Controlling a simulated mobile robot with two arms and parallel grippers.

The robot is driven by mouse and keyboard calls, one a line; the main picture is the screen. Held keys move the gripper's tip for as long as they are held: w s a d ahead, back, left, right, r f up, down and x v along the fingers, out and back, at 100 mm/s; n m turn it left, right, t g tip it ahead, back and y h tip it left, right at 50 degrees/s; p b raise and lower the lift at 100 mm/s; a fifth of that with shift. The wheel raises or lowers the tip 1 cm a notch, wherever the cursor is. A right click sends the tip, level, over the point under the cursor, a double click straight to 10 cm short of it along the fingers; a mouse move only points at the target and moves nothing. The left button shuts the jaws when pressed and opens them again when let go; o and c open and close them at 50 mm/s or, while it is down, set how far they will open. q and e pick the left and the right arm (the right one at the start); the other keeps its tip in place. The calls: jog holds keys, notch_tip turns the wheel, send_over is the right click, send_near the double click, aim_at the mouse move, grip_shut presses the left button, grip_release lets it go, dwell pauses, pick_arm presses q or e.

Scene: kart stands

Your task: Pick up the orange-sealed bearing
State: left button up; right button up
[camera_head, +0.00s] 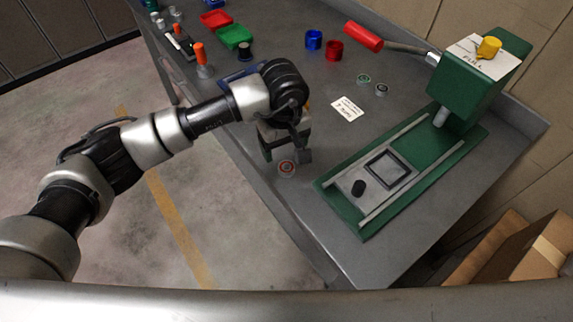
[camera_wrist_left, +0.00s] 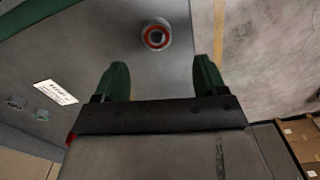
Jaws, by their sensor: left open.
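The orange-sealed bearing (camera_head: 287,168) lies flat on the grey bench near its front edge. It is a small grey ring with an orange-red band. In the left wrist view the bearing (camera_wrist_left: 156,37) is beyond the fingertips, roughly centred between them. My left gripper (camera_head: 285,154) points down just behind the bearing and is open and empty. Its two green fingers show apart in the left wrist view (camera_wrist_left: 161,72). A gap is visible between the fingers and the bearing. My right gripper is in neither view.
A green press (camera_head: 470,85) with a long base stands right of the bearing. Two other bearings, one green-sealed (camera_head: 364,78) and one dark (camera_head: 381,90), lie farther back near a white label card (camera_head: 346,109). Red and blue cups and trays stand at the back.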

aim_at(287, 167)
pick_arm(q)
jog(key=shift+f, duration=0.7)
jog(key=shift+s+d+f+p, duration=0.15)
jog(key=shift+f+p, duration=0.2)
jog(key=shift+p, duration=0.1)
notch_tip(287, 167, down, 4)
jog(key=shift+s+d+r+p, duration=0.15)
jog(key=shift+p, duration=0.55)
jog(key=shift+f, duration=0.4)
jog(key=shift+c, duration=0.2)
jog(key=c, duration=1)
jog(key=shift+r, duration=0.15)
